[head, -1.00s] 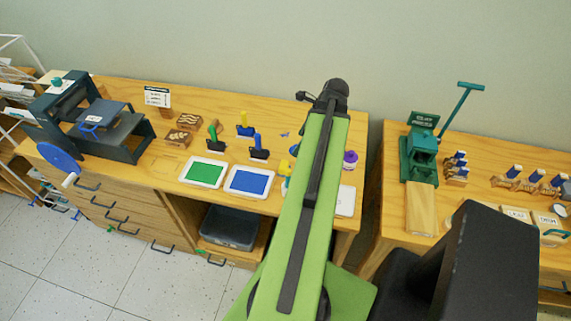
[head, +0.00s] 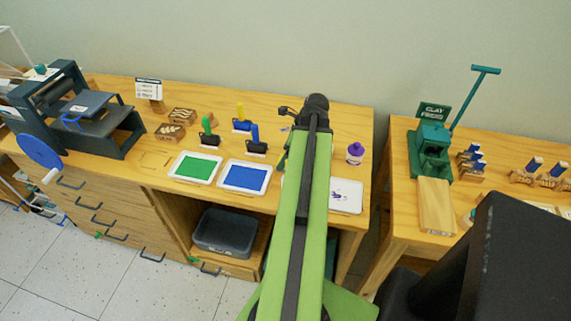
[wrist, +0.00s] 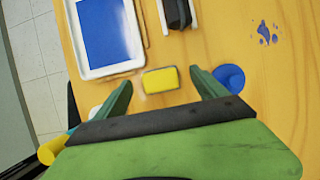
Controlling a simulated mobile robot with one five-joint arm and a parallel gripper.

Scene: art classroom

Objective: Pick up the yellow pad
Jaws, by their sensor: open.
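The yellow pad (wrist: 161,80) is a small yellow block lying on the wooden table in the wrist view. My gripper (wrist: 160,75) is open, with one green finger to the left of the pad and the other to its right. There is a gap on both sides, and nothing is held. I cannot tell the height of the fingertips above the table. In the head view my green arm hides the pad.
A blue ink tray (wrist: 108,35) lies left of the pad; it also shows in the head view (head: 245,177). A black-based stamp (wrist: 177,12) stands beyond the pad. A round blue object (wrist: 229,77) is close by the right finger. A purple-capped bottle (head: 355,153) stands right of my arm.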

